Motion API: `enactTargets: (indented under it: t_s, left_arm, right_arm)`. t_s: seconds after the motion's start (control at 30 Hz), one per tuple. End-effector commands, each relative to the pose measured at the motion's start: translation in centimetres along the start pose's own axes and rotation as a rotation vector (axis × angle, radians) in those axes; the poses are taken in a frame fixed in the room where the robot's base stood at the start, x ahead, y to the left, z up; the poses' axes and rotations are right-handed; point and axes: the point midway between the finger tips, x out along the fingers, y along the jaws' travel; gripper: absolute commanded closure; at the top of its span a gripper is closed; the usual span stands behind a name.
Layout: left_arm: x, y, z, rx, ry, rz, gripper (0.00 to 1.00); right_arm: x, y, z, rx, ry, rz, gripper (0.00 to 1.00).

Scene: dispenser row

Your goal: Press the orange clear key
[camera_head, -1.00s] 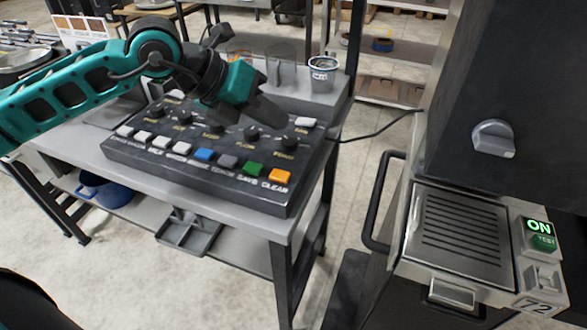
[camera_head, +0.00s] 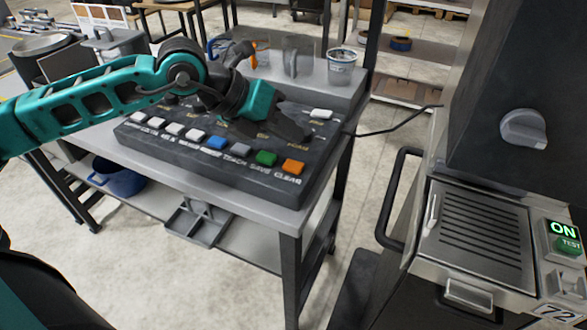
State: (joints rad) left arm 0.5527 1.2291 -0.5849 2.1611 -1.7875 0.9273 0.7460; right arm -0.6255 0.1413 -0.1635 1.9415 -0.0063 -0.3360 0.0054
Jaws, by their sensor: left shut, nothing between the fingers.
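The orange clear key (camera_head: 292,167) sits at the right end of the front key row on the dark control panel (camera_head: 215,168), with the label CLEAR below it. The green save key (camera_head: 266,158) is just left of it. My left gripper (camera_head: 304,134) is shut and empty, above the right part of the panel. Its tip is behind the orange key in the picture and looks apart from it. The arm and gripper hide most of the panel's knobs. My right gripper is not in view.
The panel lies on a grey table (camera_head: 255,208). A cup (camera_head: 341,66) stands on the raised ledge behind it. A blue pot (camera_head: 118,178) is on the lower shelf. A machine with a lit ON sign (camera_head: 563,230) and black handle (camera_head: 397,198) stands right.

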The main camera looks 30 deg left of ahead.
Motion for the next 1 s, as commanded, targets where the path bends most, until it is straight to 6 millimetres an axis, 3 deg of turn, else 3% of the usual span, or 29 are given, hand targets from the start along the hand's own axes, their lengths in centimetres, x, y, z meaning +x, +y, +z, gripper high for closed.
enactTargets:
  t_s: [0.1,0.27,1.0]
  left_arm:
    - [1.7,1.2,-1.2,0.000,-0.001,0.000,1.00]
    - [2.5,1.8,-1.8,0.000,-0.001,0.000,1.00]
    - [2.4,1.8,-1.7,-0.001,-0.001,-0.001,1.00]
  right_arm:
    - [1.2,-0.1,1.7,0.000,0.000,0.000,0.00]
    - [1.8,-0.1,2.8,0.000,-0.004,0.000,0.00]
    - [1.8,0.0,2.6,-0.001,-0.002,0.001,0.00]
